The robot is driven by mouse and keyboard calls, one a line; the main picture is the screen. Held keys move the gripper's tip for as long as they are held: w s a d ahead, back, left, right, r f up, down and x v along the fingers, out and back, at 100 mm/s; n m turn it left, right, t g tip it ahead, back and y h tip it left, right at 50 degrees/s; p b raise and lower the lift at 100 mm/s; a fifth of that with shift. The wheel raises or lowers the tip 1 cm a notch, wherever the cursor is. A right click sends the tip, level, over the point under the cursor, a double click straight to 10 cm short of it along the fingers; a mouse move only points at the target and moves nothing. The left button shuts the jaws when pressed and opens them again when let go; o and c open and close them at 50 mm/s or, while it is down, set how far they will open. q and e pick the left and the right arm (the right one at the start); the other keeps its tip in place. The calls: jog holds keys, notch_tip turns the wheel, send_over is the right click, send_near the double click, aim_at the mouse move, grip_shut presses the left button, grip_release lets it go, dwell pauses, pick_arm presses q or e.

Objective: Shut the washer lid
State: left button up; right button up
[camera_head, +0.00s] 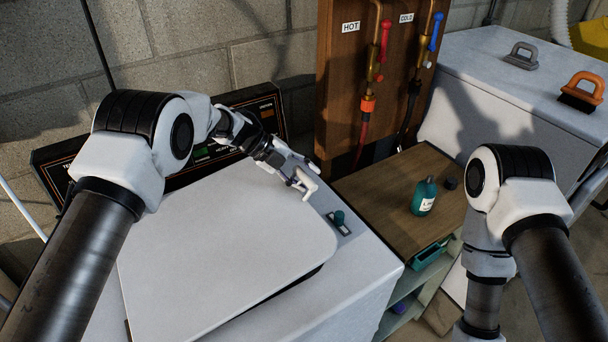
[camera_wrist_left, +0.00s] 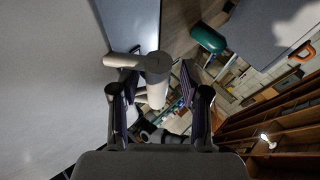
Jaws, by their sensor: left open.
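The washer lid (camera_head: 225,240) is a pale, rounded-corner panel lying down over the washer (camera_head: 362,285). A dark strip shows under its front right edge; I cannot tell whether it rests fully flush. My left gripper (camera_head: 305,185) is open and empty by the lid's far right corner; I cannot tell if it touches. In the left wrist view, its dark fingers (camera_wrist_left: 160,98) show with a broad grey surface, likely the lid, at left. A pale jointed part crosses between the fingers. My right arm comes in at right in the head view, with its gripper out of sight.
A black control panel (camera_head: 215,148) stands behind the lid. A pipe board (camera_head: 345,80) stands behind.

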pick_arm(q)
jog(key=v, duration=1.2)
